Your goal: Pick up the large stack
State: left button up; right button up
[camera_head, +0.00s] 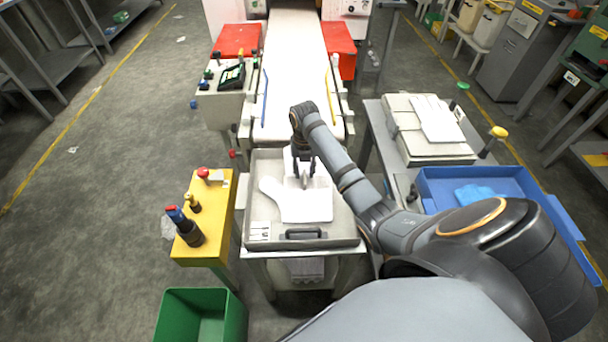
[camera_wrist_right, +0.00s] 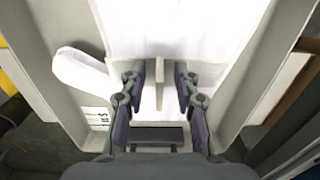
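A white glove-shaped stack (camera_head: 305,205) lies in a grey tray (camera_head: 262,168) at the front end of the conveyor. It also shows in the right wrist view, with its thumb part (camera_wrist_right: 80,70) at the left. My right gripper (camera_head: 303,172) points down over the stack, its fingers apart. In the right wrist view my right gripper (camera_wrist_right: 160,80) is open, with a thin upright pale tab (camera_wrist_right: 180,80) between the fingers, nearer the right one. I cannot tell whether the fingers touch the stack. My left gripper is not in view.
A second white stack (camera_head: 437,120) lies on a pale box at the right. A blue bin (camera_head: 520,180) holds blue gloves. A yellow control stand (camera_head: 215,225) is left of the tray, and a green bin (camera_head: 180,310) is below it. The conveyor (camera_head: 296,60) runs away behind.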

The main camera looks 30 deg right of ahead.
jog(key=c, duration=0.5)
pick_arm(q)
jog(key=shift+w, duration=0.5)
pick_arm(e)
jog(key=shift+r, duration=0.1)
notch_tip(320, 180, up, 3)
jog(key=shift+w+f, duration=0.1)
jog(key=shift+f, duration=0.05)
pick_arm(q)
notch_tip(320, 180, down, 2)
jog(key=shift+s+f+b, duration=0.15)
jog(key=shift+b, duration=1)
pick_arm(e)
jog(key=w+a+r, duration=0.3)
jog(key=w+r, duration=0.7)
jog(key=w, duration=0.3)
jog(key=shift+w, duration=0.25)
jog(key=shift+a+r, duration=0.1)
